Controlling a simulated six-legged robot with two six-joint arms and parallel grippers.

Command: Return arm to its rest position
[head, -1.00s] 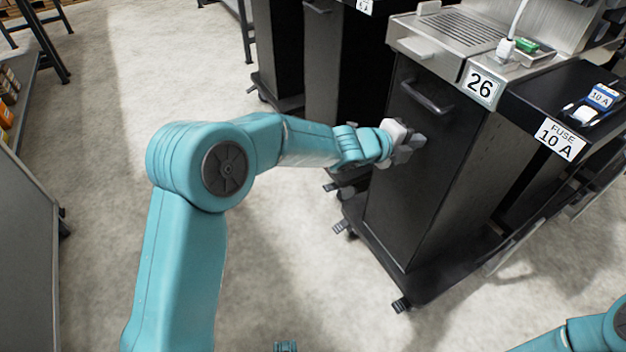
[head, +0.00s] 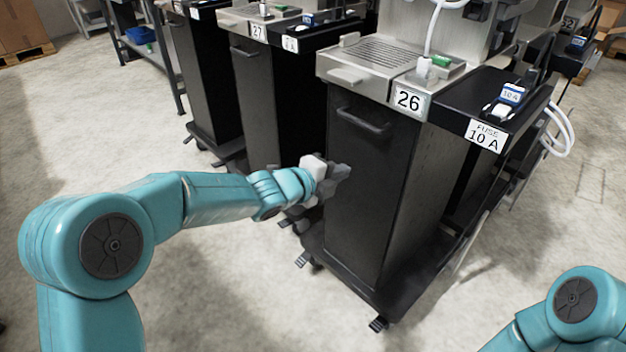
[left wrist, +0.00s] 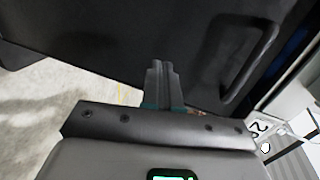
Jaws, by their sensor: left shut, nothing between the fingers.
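My left arm reaches in from the left in the head view. Its gripper (head: 340,172) is in front of the black cabinet (head: 368,200) of dispenser 26, below and left of the cabinet's handle (head: 363,122). In the left wrist view the two fingers (left wrist: 161,85) are together with nothing between them, and the dark cabinet front fills the space beyond. Whether the fingers touch the cabinet I cannot tell. My right arm shows only in part at the lower right of the head view; its gripper is out of view.
Dispenser 26 bears a number plate (head: 409,100) and a "FUSE 10 A" label (head: 486,134). A green part (head: 441,62) and a blue-labelled fuse (head: 512,94) are on top. Dispenser 27 (head: 262,95) stands to the left. Clear floor (head: 90,130) lies at the left.

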